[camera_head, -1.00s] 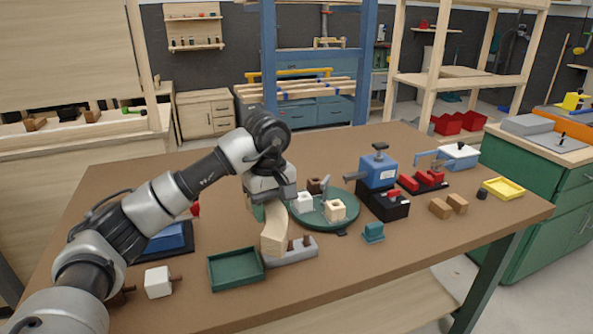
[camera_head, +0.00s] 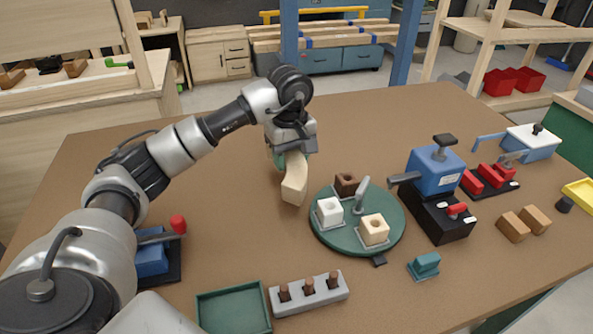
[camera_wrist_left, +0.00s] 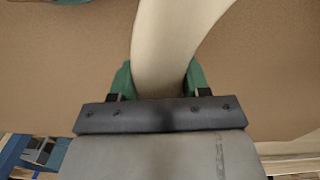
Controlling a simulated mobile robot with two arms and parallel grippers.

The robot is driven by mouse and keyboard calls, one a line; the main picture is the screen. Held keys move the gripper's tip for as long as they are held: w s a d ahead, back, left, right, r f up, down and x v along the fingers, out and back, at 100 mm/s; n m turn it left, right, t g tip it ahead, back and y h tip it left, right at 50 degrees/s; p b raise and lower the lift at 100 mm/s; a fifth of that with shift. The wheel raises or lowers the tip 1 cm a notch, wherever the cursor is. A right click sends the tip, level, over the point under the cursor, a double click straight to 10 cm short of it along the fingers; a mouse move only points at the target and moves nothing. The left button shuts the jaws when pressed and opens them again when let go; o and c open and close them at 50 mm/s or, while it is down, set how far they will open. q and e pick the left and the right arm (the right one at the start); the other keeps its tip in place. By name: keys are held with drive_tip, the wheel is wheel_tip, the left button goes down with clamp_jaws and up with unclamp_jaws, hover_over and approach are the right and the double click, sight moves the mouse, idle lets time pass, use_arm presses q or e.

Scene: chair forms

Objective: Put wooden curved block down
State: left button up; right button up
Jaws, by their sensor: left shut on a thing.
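The wooden curved block (camera_head: 294,182) is pale wood and hangs from my left gripper (camera_head: 290,156) over the back middle of the brown table. In the left wrist view the block (camera_wrist_left: 170,45) sits between the green fingertips (camera_wrist_left: 160,82), which are shut on it. Its lower end points toward the front of the table, left of the green round turntable. I cannot tell whether the block touches the tabletop. My right gripper is not in view.
The green turntable (camera_head: 385,242) holds white, brown and cream blocks. A green tray (camera_head: 232,308) and a grey peg holder (camera_head: 335,290) lie in front. A blue and black device (camera_head: 437,190) stands right. The table (camera_head: 225,215) is bare around the held block.

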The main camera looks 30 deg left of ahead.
use_arm(q)
drive_tip(key=shift+w+f, duration=0.1)
drive_tip(key=shift+f, duration=2.3)
drive_tip(key=o, duration=1)
drive_tip(key=shift+o, duration=0.2)
